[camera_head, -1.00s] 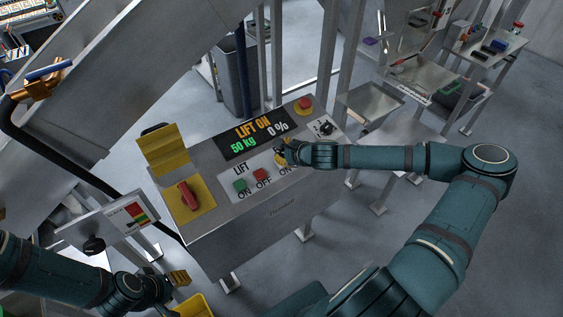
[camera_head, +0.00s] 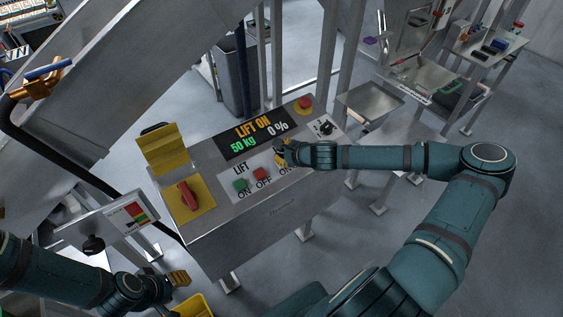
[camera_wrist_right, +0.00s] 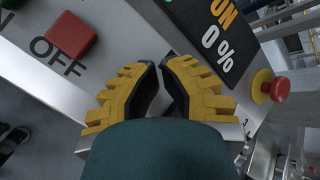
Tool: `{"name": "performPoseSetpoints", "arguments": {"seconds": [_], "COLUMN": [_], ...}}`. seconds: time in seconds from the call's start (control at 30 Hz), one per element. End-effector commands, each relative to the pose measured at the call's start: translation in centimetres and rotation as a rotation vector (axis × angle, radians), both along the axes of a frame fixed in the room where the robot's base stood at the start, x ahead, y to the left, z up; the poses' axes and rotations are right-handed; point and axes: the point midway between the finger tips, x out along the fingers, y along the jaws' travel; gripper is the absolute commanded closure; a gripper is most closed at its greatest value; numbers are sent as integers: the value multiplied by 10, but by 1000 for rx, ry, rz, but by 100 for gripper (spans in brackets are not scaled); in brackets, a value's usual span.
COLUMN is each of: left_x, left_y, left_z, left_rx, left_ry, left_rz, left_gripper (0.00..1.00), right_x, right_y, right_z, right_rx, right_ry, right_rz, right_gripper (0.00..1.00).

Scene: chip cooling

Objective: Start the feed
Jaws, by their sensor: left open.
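The control panel (camera_head: 223,207) stands in the middle of the head view. Its display (camera_head: 256,133) reads "LIFT ON", "50 kg", "0 %". Under the LIFT label are a green ON button (camera_head: 240,186) and a red OFF button (camera_head: 261,174). Another "ON" label shows right of them, and the controls there are hidden by my right gripper (camera_head: 281,156). In the right wrist view my right gripper (camera_wrist_right: 160,68) has its yellow fingers nearly together over the panel, with nothing seen between them. My left gripper (camera_head: 181,278) is open, low at the left, away from the panel.
A red mushroom button (camera_head: 305,103) and a black knob (camera_head: 326,128) sit on the panel's right. A red switch handle (camera_head: 188,196) on a yellow plate is at its left. A yellow bin (camera_head: 195,306) is at the bottom.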

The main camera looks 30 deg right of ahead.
Motion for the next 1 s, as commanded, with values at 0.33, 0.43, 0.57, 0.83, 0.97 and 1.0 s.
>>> {"name": "performPoseSetpoints", "arguments": {"seconds": [0.33, 0.43, 0.57, 0.83, 0.97, 1.0], "left_x": [0, 0, 0, 0, 0, 0], "left_y": [0, 0, 0, 0, 0, 0], "left_z": [-1, -1, -2, -3, -4, -5], "left_rx": [0, 0, 0, 0, 0, 0], "left_ry": [0, 0, 0, 0, 0, 0], "left_rz": [0, 0, 0, 0, 0, 0], "left_gripper": [54, 54, 54, 54, 54, 54], "right_x": [1, 1, 1, 2, 2, 2], "right_y": [0, 0, 0, 0, 0, 0], "right_z": [-2, -2, -3, -6, -8, -8], "right_rx": [1, 1, 1, 0, 0, 0], "right_ry": [0, 0, 0, 1, 1, 1], "right_rz": [-1, -1, -1, -1, -1, -1], "right_gripper": [100, 100, 100, 100, 100, 100]}}
